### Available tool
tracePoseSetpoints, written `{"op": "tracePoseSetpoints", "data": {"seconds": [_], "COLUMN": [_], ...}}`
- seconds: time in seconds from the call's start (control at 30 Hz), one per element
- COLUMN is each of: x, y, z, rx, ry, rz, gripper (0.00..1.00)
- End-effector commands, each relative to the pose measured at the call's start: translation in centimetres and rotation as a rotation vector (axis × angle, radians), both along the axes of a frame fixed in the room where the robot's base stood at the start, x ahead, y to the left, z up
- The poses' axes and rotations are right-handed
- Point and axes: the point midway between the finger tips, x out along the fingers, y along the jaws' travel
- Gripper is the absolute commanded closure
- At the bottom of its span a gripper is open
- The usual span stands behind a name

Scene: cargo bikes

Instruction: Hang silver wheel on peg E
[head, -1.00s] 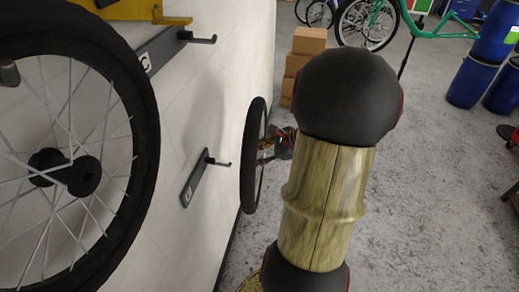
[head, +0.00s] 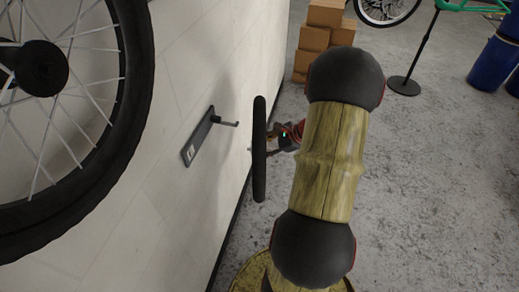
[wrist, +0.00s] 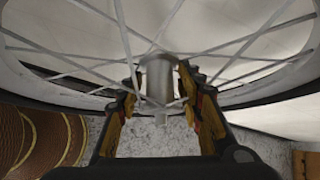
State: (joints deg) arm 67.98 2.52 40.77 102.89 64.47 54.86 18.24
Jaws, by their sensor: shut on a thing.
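The held wheel (head: 259,150) shows nearly edge-on in the head view, upright, with a black tyre. In the wrist view its silver hub (wrist: 158,95) and pale spokes fill the upper middle. My gripper (head: 284,136) is on the wheel's right side in the head view. In the wrist view its fingers (wrist: 159,78) are shut on the hub from both sides. A dark peg (head: 227,122) sticks out from a plate (head: 199,138) on the wall, left of the wheel and apart from it. The plate's letter is too small to read surely.
A large wheel (head: 137,80) with a dark hub is close at the left. The white wall (head: 170,210) runs along the left. Cardboard boxes (head: 318,42) are stacked beyond, near a stand (head: 404,84) and blue barrels (head: 492,62). The grey floor (head: 420,200) at right is clear.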

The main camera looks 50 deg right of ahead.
Motion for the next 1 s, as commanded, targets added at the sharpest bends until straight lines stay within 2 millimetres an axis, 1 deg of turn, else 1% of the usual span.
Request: {"op": "tracePoseSetpoints", "data": {"seconds": [0.27, 1.0], "x": [0.7, 3.9], "y": [0.2, 1.5], "z": [0.1, -0.2], "rx": [-0.003, -0.002], "ry": [-0.002, -0.003], "rz": [0.008, 0.009], "gripper": [1.00, 1.00]}}
